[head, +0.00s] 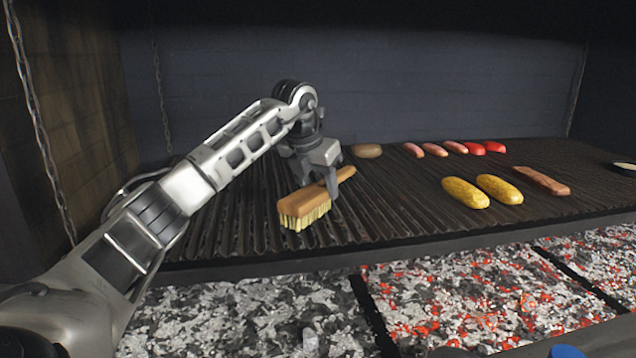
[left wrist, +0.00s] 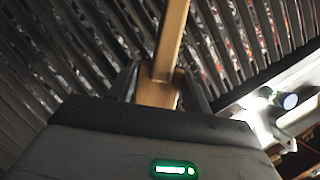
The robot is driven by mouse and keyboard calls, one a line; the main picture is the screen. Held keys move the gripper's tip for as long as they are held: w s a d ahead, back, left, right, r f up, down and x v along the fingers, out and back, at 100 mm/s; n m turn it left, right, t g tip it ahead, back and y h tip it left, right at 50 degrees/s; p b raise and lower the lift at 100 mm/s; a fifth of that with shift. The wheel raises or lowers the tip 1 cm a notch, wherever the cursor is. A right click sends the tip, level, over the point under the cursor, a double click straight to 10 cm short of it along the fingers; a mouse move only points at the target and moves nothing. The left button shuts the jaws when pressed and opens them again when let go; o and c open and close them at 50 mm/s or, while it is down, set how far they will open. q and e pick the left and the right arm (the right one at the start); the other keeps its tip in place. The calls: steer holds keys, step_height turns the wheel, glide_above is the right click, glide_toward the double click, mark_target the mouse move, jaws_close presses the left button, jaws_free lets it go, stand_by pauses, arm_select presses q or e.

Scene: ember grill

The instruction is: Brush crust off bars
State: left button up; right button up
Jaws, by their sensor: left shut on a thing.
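A wooden brush (head: 304,206) with pale yellow bristles is held low over the left part of the grill bars (head: 240,225). My left gripper (head: 331,186) is shut on its wood, between the brush head and the end of the handle. The bristles face down at the bars; I cannot tell whether they touch. In the left wrist view the brush's wood (left wrist: 170,50) stands between the two fingers, with the dark bars (left wrist: 70,50) behind. Crust on the bars cannot be made out. My right gripper is not seen.
A brown potato-like item (head: 367,151) lies behind the brush. Several sausages (head: 435,150) and red items (head: 485,147) line the back. Two corn cobs (head: 482,191) and a brown slab (head: 541,181) lie to the right. Glowing embers (head: 460,290) lie below the front edge.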

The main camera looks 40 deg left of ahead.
arm_select(q)
steer(key=shift+f+b, duration=0.55)
steer(key=shift+f, duration=0.4)
stand_by(0.5)
